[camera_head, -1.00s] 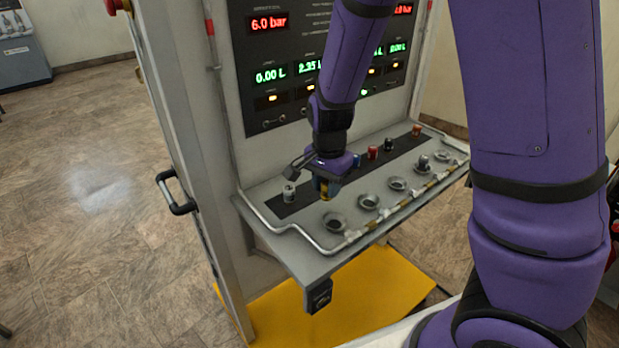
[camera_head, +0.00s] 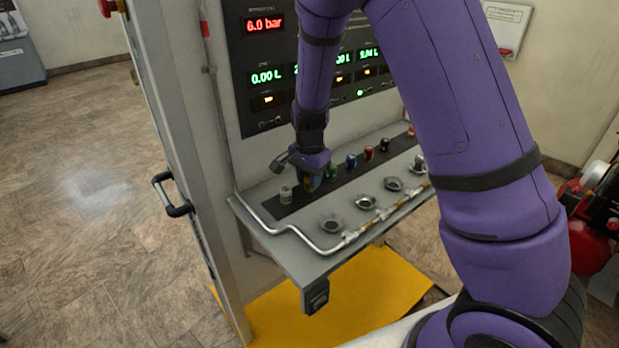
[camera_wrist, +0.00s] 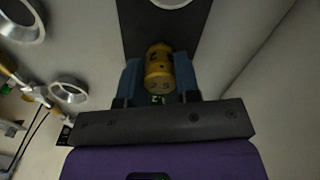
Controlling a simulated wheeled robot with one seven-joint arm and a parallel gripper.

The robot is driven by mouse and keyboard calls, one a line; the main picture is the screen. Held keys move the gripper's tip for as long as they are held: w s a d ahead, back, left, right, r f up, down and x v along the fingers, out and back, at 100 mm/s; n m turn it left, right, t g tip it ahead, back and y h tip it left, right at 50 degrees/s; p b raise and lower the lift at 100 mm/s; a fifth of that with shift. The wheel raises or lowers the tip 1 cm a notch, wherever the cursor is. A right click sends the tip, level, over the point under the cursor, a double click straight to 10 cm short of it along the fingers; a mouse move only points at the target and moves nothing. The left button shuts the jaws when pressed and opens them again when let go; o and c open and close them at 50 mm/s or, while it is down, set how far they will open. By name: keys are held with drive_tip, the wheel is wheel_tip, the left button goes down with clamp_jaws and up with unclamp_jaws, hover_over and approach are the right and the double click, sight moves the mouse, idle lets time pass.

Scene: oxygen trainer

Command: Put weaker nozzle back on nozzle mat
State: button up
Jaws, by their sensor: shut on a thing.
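My gripper (camera_head: 311,184) is over the left part of the dark nozzle mat (camera_head: 276,211) on the grey shelf. It is shut on a yellow nozzle marked 2.5 (camera_wrist: 159,70), which sits between the two blue fingers in the wrist view. There the dark mat (camera_wrist: 135,28) runs behind the nozzle. In the head view the nozzle is mostly hidden by my gripper. I cannot tell whether its base touches the mat. A pale grey nozzle (camera_head: 286,195) stands just left of my gripper, and a green nozzle (camera_head: 332,172) stands just right.
Blue (camera_head: 351,160) and red (camera_head: 369,152) nozzles stand farther right on the mat. Round metal sockets (camera_head: 331,223) line the shelf's front, and one at the right holds a nozzle (camera_head: 419,164). A metal rail (camera_head: 300,236) edges the shelf. The display panel (camera_head: 262,65) rises behind.

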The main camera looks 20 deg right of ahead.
drive_tip(key=o, duration=1)
drive_tip(key=shift+f, duration=0.1)
wheel_tip(320, 180, up, 13)
drive_tip(key=shift+s+f, duration=0.1)
drive_tip(key=shift+f, duration=0.1)
drive_tip(key=s+d+r+n+t+y, duration=0.1)
drive_tip(key=s+d+r+n+t, duration=0.2)
drive_tip(key=s+r, duration=0.6)
drive_tip(key=s+d+r+n+t, duration=0.1)
drive_tip(key=s+d+r+n, duration=0.3)
drive_tip(key=s+r, duration=0.55)
drive_tip(key=s+n, duration=0.1)
drive_tip(key=s, duration=0.2)
drive_tip(key=s+n, duration=0.2)
drive_tip(key=s, duration=0.2)
drive_tip(key=s+n+t+h, duration=0.1)
drive_tip(key=s, duration=0.2)
drive_tip(key=shift+s+f, duration=0.35)
drive_tip(key=shift+f, duration=0.05)
